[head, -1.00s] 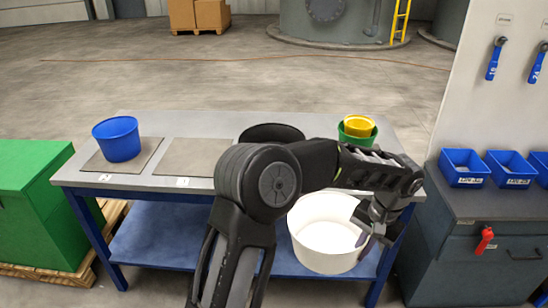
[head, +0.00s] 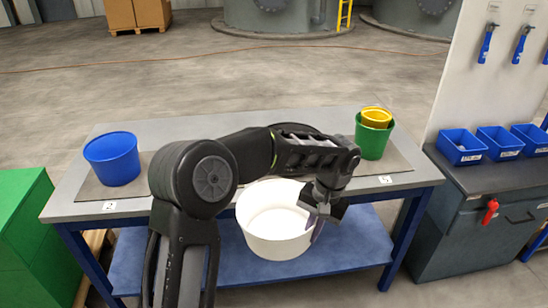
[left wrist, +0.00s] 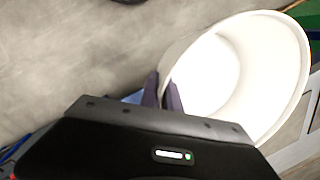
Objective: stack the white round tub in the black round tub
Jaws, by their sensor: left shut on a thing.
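The white round tub (head: 270,225) is held upright in front of the table's front edge, above the blue lower shelf. My left gripper (head: 317,222) is shut on its right-hand wall, with one finger showing outside. In the left wrist view the fingers (left wrist: 165,92) pinch the rim of the white tub (left wrist: 262,75). The black round tub (head: 300,128) stands on the table behind my left arm. Only part of its dark rim shows, so I cannot see inside it. My right gripper is not in view.
A blue tub (head: 112,158) stands at the table's left end. A yellow tub (head: 376,117) sits in a green tub (head: 372,140) at the right. A grey cabinet (head: 480,220) with blue bins stands right of the table. A green box (head: 25,235) is at the left.

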